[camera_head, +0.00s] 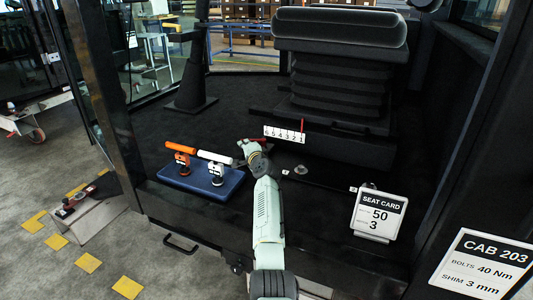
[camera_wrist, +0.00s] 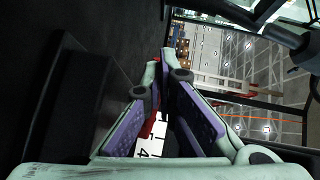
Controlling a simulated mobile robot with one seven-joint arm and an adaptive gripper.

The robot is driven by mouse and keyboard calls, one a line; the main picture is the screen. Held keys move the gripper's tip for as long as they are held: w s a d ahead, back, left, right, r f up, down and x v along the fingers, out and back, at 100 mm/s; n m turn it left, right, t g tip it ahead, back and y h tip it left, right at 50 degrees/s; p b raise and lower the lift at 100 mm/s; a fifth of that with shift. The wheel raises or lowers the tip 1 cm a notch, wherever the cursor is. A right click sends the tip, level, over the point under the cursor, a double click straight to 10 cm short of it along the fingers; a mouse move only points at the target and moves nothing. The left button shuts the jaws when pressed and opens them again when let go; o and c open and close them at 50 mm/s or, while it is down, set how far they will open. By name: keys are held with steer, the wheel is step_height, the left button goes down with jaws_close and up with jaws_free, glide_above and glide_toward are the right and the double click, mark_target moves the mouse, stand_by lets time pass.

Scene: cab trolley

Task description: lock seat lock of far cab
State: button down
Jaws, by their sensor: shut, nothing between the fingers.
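The seat (camera_head: 335,85) of the cab stands on a black bellows base at the back of the cab floor. A white numbered scale (camera_head: 284,134) is at the base's lower front left, with a thin red pointer (camera_head: 302,124) at its right end. My gripper (camera_head: 247,147) is just left of and below the scale. In the wrist view my gripper (camera_wrist: 166,62) has its purple-padded fingers together at the tips and holds nothing. The scale (camera_wrist: 151,140) and a red part (camera_wrist: 152,128) show partly behind the fingers there. I cannot tell which part is the seat lock.
A blue tray (camera_head: 201,180) holds an orange-handled tool (camera_head: 182,155) and a white-handled tool (camera_head: 216,165), left of my arm. A seat card (camera_head: 379,214) and a CAB 203 card (camera_head: 483,264) stand at the right. A black pedestal (camera_head: 190,85) stands at the back left.

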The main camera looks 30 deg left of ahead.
steer(key=shift+w+a+r+p, duration=0.15)
steer(key=shift+a+p, duration=0.25)
steer(key=shift+a, duration=0.25)
steer(key=shift+w+a+m+t+h+p, duration=0.25)
steer(key=shift+m+t+h+p, duration=0.4)
steer(key=shift+m+t+h, duration=0.05)
steer(key=shift+w, duration=0.1)
step_height(320, 180, up, 10)
stand_by(0.5)
